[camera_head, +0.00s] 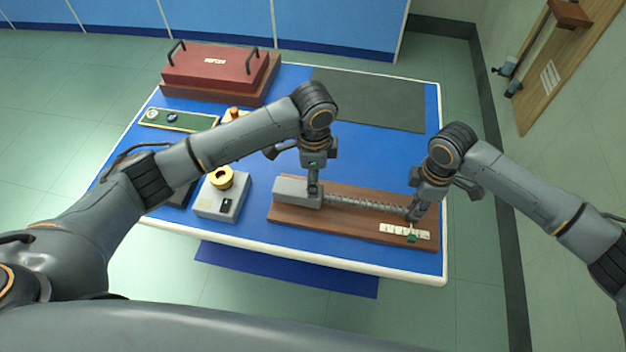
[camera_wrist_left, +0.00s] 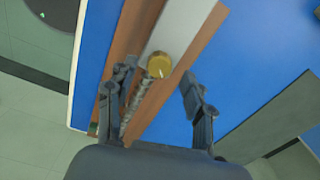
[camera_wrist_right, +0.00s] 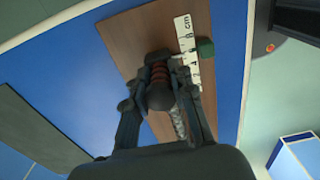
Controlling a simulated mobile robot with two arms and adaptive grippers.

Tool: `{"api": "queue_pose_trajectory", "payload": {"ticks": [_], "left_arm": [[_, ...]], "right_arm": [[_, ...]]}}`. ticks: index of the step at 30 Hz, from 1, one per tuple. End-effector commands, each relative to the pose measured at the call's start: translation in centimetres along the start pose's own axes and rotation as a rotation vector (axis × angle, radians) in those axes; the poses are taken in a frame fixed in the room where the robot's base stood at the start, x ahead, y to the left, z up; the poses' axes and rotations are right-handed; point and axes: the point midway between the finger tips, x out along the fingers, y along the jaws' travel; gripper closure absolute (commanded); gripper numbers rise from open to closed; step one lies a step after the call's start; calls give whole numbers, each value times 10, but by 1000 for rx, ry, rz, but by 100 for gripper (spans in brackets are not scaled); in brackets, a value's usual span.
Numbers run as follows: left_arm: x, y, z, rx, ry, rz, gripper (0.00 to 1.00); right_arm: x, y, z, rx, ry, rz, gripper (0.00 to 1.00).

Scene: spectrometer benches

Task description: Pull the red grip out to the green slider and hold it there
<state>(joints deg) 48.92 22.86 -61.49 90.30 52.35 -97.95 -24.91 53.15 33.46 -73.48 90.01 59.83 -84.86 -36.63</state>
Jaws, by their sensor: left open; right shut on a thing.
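A spring (camera_head: 368,203) runs along the wooden board (camera_head: 345,232) from a grey block (camera_head: 288,190) towards my right gripper (camera_head: 415,214). The right gripper is shut on the red grip (camera_wrist_right: 160,76), whose red bands show between the fingers in the right wrist view. The green slider (camera_head: 413,239) sits on the white scale (camera_head: 391,230) along the board's front edge. The slider (camera_wrist_right: 206,48) appears roughly level with the grip; exact alignment is unclear. My left gripper (camera_head: 314,194) is open over the block, its fingers on either side of a brass knob (camera_wrist_left: 160,66).
A red case (camera_head: 215,66) with handles, a green strip (camera_head: 180,119) and a dark mat (camera_head: 368,98) lie farther back. The blue table (camera_head: 370,150) is clear between mat and board.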

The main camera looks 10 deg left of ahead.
Motion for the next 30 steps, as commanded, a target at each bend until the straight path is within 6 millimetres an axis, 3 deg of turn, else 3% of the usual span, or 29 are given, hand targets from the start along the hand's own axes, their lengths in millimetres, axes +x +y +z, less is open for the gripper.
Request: {"api": "queue_pose_trajectory", "payload": {"ticks": [6,13,18,30], "left_arm": [[-48,-1,0,1,3,-4,48],[-87,-1,1,0,1,-3,48],[-98,-1,1,0,1,-1,48],[-99,-1,1,-25,1,-1,48]], "right_arm": [[2,-2,2,1,-6,-5,100],[2,-2,2,2,-6,-5,100],[2,-2,2,2,-6,-5,100],[2,-1,2,2,-6,-5,100]]}}
